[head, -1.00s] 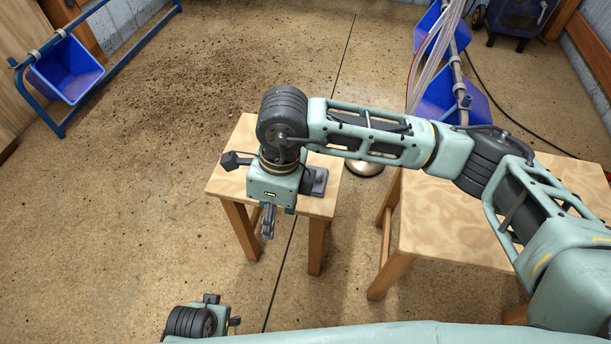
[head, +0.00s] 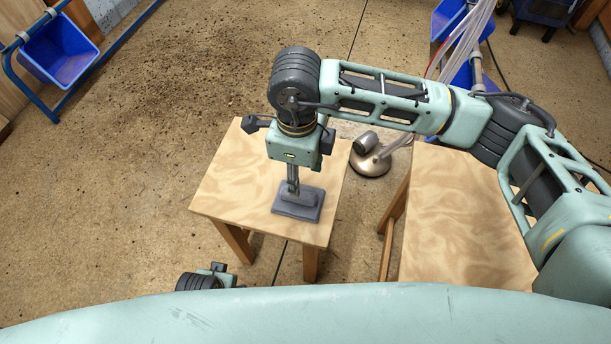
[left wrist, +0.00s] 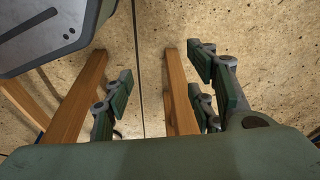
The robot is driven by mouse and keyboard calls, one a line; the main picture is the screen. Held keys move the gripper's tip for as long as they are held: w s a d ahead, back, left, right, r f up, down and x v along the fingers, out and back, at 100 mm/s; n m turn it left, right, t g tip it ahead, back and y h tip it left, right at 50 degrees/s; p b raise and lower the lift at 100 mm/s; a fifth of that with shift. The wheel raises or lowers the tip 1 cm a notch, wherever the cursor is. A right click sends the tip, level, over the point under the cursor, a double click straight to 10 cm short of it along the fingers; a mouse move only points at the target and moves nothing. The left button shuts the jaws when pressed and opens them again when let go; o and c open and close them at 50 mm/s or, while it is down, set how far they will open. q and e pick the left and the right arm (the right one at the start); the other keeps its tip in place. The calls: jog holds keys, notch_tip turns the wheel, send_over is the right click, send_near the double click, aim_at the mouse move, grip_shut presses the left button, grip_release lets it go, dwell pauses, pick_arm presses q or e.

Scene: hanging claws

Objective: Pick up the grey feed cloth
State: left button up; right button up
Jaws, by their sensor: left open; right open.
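The grey feed cloth (head: 310,211) lies as a small folded pad near the front of the small wooden table. My right gripper (head: 293,188) points down over the cloth's back part. Its fingers are open with little gap showing, and they hide part of the cloth. I cannot tell whether the tips touch it. My left gripper (left wrist: 163,78) is open and empty in the left wrist view, above the floor and wooden table legs. The cloth does not show there.
The small table (head: 225,190) is otherwise bare. A larger wooden table (head: 455,220) stands to its right. A metal lamp-like object (head: 371,160) stands on the floor behind them. Blue bins (head: 60,52) hang at the far left and far right.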

aim_at(299, 198)
jog(key=shift+w+d+f, duration=0.1)
jog(key=shift+w+f, duration=0.05)
jog(key=shift+w, duration=0.15)
jog(key=shift+f, duration=0.3)
jog(key=shift+s+f, duration=0.2)
jog(key=shift+f, duration=0.35)
jog(key=shift+s+f, duration=0.15)
jog(key=shift+f, duration=0.35)
jog(key=f, duration=0.3)
jog(key=shift+s+a+f+b, duration=0.2)
jog(key=shift+a+f+b, duration=0.05)
jog(key=shift+f+b, duration=0.1)
jog(key=shift+f, duration=0.45)
pick_arm(q)
jog(key=shift+w+d+r, duration=0.1)
jog(key=shift+w+r, duration=0.2)
jog(key=shift+r, duration=0.25)
jog(key=shift+w+d+r, duration=0.1)
jog(key=shift+w+r, duration=0.2)
jog(key=shift+r, duration=0.25)
pick_arm(e)
jog(key=shift+c, duration=0.4)
pick_arm(q)
jog(key=shift+f, duration=0.1)
pick_arm(e)
grip_shut()
